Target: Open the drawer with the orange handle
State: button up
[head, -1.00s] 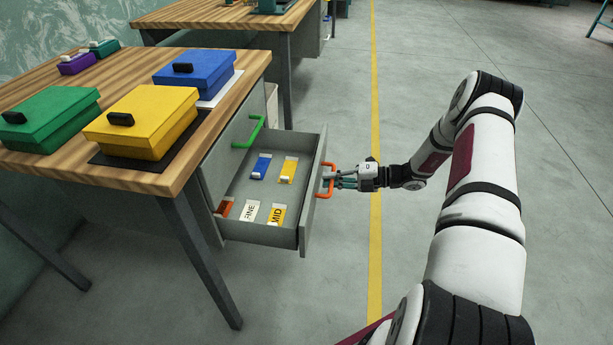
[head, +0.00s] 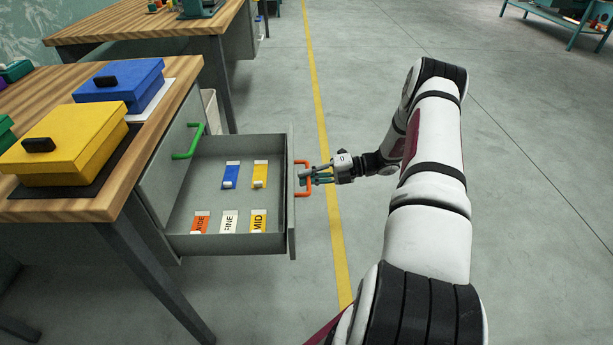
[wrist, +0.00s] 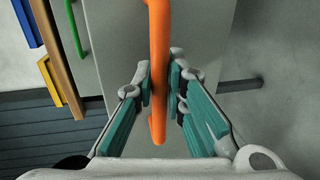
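The drawer (head: 215,243) with the orange handle (head: 307,163) stands well open from the grey cabinet under the near workbench. Several colored and white labelled pieces lie inside it. My gripper (head: 310,176) is at the drawer's front. In the wrist view, the orange handle (wrist: 160,50) passes between my gripper's two fingers (wrist: 160,78), and the fingertips close on it from both sides.
A shut drawer with a green handle (head: 190,142) sits above the open one. Yellow (head: 70,140) and blue (head: 120,82) lidded boxes rest on the wooden bench top (head: 150,150). The floor right of the drawer is clear, with a yellow line (head: 327,120).

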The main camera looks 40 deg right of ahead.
jog(key=shift+o, duration=1.4)
jog(key=shift+d, duration=0.1)
jog(key=v, duration=1.2)
